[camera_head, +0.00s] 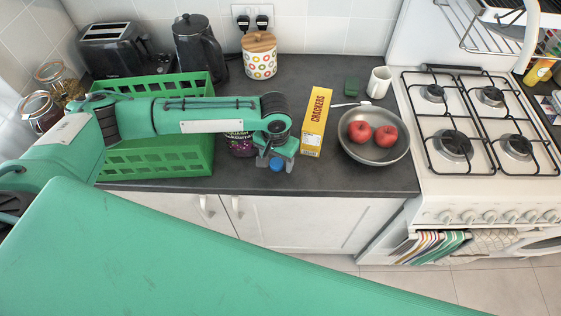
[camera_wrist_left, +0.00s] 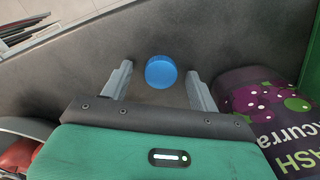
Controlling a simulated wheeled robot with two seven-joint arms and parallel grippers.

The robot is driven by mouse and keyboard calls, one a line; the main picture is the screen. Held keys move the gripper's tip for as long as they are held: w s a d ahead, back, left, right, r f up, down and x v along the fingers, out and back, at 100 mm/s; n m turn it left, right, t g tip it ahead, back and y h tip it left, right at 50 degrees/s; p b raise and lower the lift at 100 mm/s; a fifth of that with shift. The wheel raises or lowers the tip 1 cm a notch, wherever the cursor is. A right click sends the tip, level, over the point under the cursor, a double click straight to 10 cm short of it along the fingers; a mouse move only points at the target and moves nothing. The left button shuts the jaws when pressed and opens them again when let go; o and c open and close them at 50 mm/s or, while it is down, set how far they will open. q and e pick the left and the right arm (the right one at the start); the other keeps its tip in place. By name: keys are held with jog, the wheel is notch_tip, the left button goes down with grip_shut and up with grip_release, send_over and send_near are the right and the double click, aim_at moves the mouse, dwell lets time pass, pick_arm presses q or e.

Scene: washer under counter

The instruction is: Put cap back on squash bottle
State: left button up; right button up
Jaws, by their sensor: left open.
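The blue cap (camera_head: 277,164) lies on the dark worktop near its front edge. In the left wrist view the cap (camera_wrist_left: 161,72) shows between the two fingertips, apart from both. My left gripper (camera_head: 275,163) is open and points down over the cap. The squash bottle (camera_head: 241,147) stands just left of the gripper, mostly hidden behind my left arm. In the left wrist view the bottle's dark purple blackcurrant label (camera_wrist_left: 262,110) fills the right side; its top is not visible. My right gripper is not in view.
A green crate (camera_head: 160,160) stands left of the bottle. A white mug (camera_head: 379,82), a patterned canister (camera_head: 260,58) and a kettle (camera_head: 198,48) stand behind. A gas hob (camera_head: 480,120) is at right.

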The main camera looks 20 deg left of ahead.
aim_at(277, 162)
pick_arm(q)
jog(key=shift+c, duration=0.2)
jog(key=c, duration=1)
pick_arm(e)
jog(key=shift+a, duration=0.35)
pick_arm(q)
jog(key=shift+r, duration=0.15)
